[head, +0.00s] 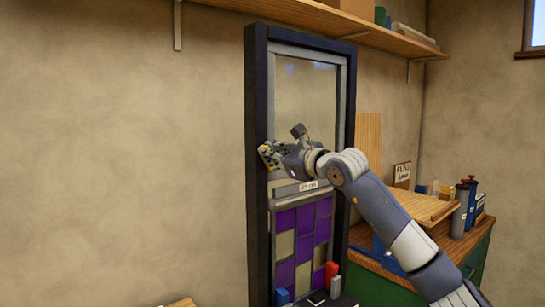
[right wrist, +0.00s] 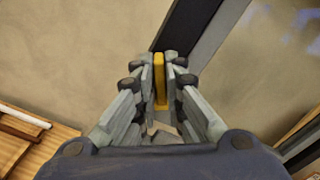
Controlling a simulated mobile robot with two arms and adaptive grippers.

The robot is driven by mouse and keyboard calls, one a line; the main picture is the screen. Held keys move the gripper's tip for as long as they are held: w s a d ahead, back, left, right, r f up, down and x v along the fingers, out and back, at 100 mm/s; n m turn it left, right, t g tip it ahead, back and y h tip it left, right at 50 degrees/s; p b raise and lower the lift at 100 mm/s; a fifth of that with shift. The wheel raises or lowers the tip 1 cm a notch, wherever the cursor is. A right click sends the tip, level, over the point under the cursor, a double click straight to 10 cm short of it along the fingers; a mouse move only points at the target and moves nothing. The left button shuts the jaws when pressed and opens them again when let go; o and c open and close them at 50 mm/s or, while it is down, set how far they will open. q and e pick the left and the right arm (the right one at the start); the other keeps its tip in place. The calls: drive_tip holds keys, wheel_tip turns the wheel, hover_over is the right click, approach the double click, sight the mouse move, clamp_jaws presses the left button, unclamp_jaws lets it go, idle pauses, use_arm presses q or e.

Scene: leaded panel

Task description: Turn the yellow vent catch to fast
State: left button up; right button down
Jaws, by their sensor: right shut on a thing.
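The yellow vent catch (right wrist: 159,80) shows in the right wrist view as an upright yellow bar between the fingers of my right gripper (right wrist: 160,72). The gripper is shut on it. In the head view my right gripper (head: 270,156) is at the left side of the dark-framed panel (head: 257,110), about mid-height, and mostly covers the catch there. I cannot read any catch marking. My left gripper is not in view.
The panel's lower part has purple and clear panes (head: 285,247). Red, blue and grey blocks (head: 331,272) stand at its foot. A wooden shelf (head: 310,18) runs above. A bench (head: 470,243) with dark bottles stands right. The wall left of the panel is clear.

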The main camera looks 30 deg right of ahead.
drive_tip(key=n, duration=1.1)
drive_tip(key=shift+a+f, duration=0.15)
drive_tip(key=shift+f, duration=0.1)
drive_tip(key=shift+n, duration=0.5)
drive_tip(key=c, duration=1.7)
unclamp_jaws()
drive_tip(key=s, duration=0.8)
drive_tip(key=s+d, duration=0.1)
drive_tip(key=s, duration=0.3)
